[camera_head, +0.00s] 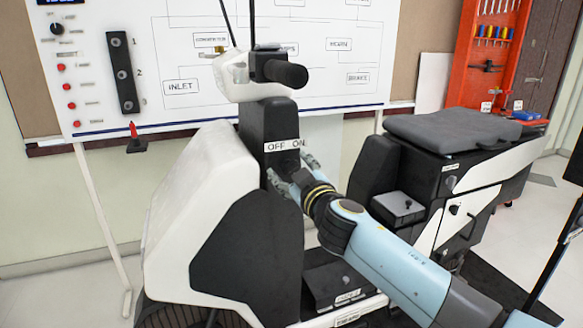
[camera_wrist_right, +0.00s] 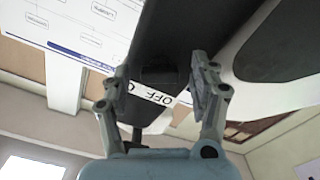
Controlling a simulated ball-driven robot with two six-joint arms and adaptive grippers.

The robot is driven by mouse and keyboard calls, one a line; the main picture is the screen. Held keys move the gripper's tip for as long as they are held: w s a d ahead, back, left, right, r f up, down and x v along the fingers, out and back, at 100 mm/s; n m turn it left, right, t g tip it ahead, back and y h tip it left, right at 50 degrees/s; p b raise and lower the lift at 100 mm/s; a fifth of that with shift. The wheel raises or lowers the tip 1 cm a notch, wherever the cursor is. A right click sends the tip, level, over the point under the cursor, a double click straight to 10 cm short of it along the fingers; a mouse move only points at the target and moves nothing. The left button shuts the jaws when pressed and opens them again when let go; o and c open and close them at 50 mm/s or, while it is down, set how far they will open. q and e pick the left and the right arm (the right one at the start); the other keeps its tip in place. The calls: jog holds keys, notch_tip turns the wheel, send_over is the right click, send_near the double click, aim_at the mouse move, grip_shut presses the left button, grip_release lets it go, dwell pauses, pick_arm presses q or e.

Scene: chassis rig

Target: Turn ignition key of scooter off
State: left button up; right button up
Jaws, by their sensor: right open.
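The white and black scooter (camera_head: 200,170) stands in the middle of the head view. Its dark steering column (camera_head: 262,122) carries a white OFF/ON label (camera_head: 284,145), which also shows upside down in the right wrist view (camera_wrist_right: 160,98). My right gripper (camera_head: 291,170) is open just below the label, its fingers spread at the column's face. In the right wrist view, my open fingers (camera_wrist_right: 160,72) frame a small dark shape (camera_wrist_right: 158,76) on the column. This may be the ignition key, but its turn position is too dark to tell. My left gripper is not in view.
The handlebar grip (camera_head: 285,73) juts out above the gripper. The grey seat (camera_head: 450,130) is to the right. A whiteboard (camera_head: 330,60) stands behind, and an orange tool rack (camera_head: 488,60) stands at the back right. A black floor box (camera_head: 335,283) sits below the arm.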

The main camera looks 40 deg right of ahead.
jog(key=shift+w, duration=0.15)
jog(key=shift+c, duration=0.3)
jog(key=c, duration=1.1)
